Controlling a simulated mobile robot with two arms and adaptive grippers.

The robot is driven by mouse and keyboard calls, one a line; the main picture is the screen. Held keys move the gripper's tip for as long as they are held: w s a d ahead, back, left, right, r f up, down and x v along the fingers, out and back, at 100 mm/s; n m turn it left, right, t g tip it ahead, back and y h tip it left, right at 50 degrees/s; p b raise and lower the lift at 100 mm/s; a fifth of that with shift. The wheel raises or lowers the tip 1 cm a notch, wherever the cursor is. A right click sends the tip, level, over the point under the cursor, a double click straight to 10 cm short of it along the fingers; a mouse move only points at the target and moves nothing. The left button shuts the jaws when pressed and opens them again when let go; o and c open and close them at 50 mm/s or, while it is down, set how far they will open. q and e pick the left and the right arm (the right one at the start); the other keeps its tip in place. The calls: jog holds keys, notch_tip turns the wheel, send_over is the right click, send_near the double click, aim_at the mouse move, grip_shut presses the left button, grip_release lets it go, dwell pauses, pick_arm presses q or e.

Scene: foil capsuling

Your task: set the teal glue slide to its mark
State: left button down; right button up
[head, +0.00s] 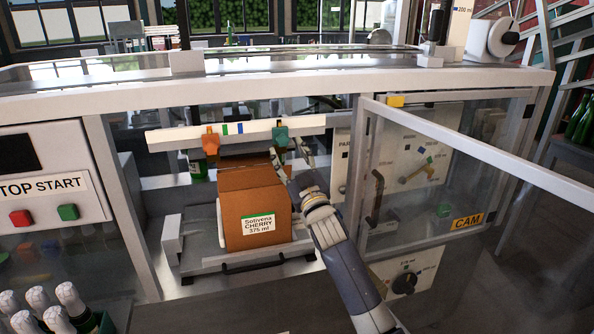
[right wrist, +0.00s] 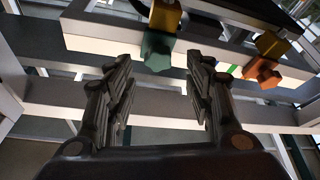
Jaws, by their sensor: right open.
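The teal glue slide (head: 280,136) hangs on the white rail (head: 255,131), near its right end. It has a teal knob under a yellow-orange block, seen in the right wrist view (right wrist: 158,52). Coloured marks (head: 233,128) on the rail, green and blue among them, lie to its left. My right gripper (head: 291,150) is open, with its fingertips close to the teal knob. In the right wrist view the knob appears between and just beyond the fingertips (right wrist: 160,62); I cannot tell whether they touch it. My left gripper is out of view.
An orange slide (head: 210,143) sits further left on the rail. A brown carton (head: 255,208) stands below it on a grey platform. The open clear door (head: 470,170) stands right of my arm. Bottles (head: 65,300) stand at lower left.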

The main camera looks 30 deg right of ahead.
jog(key=v, duration=0.6)
dwell(0.4)
jog(key=s+a+f+g+b, duration=0.1)
jog(key=s+f+g, duration=0.15)
jog(key=f, duration=1.05)
jog(key=s+a+f+g+y, duration=0.1)
jog(key=f+g, duration=0.2)
jog(key=f, duration=1.1)
jog(key=s+a+f+g+b, duration=0.1)
jog(key=a+f+g, duration=0.1)
jog(key=f, duration=1.1)
jog(key=s+a+f+g+y, duration=0.1)
jog(key=s+f+g, duration=0.2)
jog(key=s+f, duration=0.6)
jog(key=s+a+f+g, duration=0.2)
jog(key=s+f, duration=0.4)
jog(key=f, duration=0.6)
jog(key=s+a+f+g, duration=0.1)
jog(key=s+f, duration=0.5)
jog(key=s, duration=0.6)
jog(key=s+a+f+g+b, duration=0.1)
jog(key=s+f+g, duration=0.3)
jog(key=s, duration=0.9)
jog(key=s+a+f+g, duration=0.2)
jog(key=s+f, duration=0.6)
jog(key=s, duration=0.5)
jog(key=shift+s+f+g+b, duration=0.25)
jog(key=shift+g+b, duration=0.1)
jog(key=shift+g, duration=0.4)
